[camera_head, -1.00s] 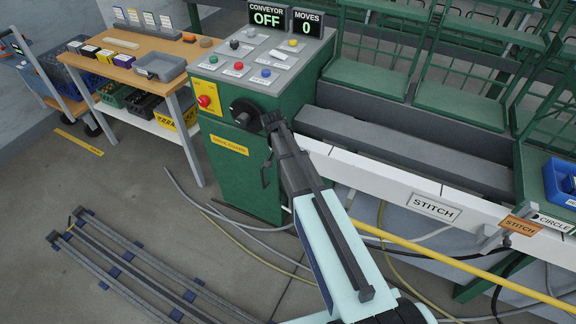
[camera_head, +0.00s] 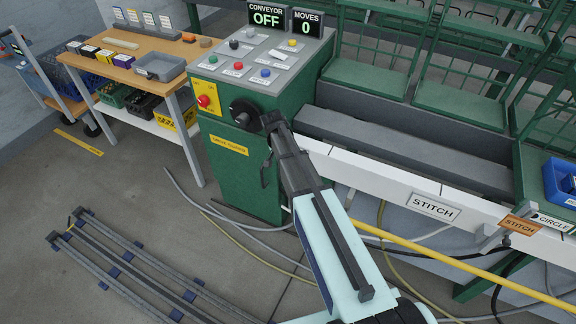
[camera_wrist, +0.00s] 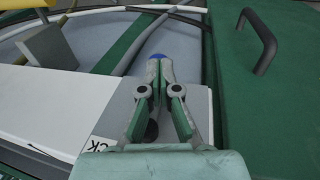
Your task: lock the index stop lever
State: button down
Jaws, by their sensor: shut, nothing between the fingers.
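In the wrist view, a blue rounded end (camera_wrist: 158,57) shows just beyond my closed fingertips (camera_wrist: 159,68). It may be the knob of the index stop lever; most of it is hidden by the fingers. Under the fingers is a grey plate (camera_wrist: 195,100) with a white label (camera_wrist: 103,150) of which only "CK" is readable. In the head view, my gripper (camera_head: 272,121) is by the right edge of the green cabinet's front (camera_head: 225,170), beside a black rotary knob (camera_head: 245,113). The lever cannot be made out there. My gripper is shut and holds nothing.
A black door handle (camera_wrist: 261,38) stands out from the green cabinet, right of my gripper in the wrist view. A white rail (camera_head: 390,180) runs right from the cabinet. Cables and a yellow pipe (camera_head: 450,258) lie below. A workbench (camera_head: 125,65) stands left.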

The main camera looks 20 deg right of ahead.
jog(key=shift+s+a+f, duration=0.1)
jog(key=shift+r+p, duration=0.55)
jog(key=shift+r, duration=0.15)
jog(key=shift+w+r, duration=0.1)
jog(key=shift+w, duration=0.1)
jog(key=w+a+r, duration=0.2)
jog(key=r, duration=0.4)
jog(key=w+a+r, duration=0.1)
jog(key=a+r, duration=0.2)
jog(key=r, duration=0.3)
jog(key=shift+w+a, duration=0.35)
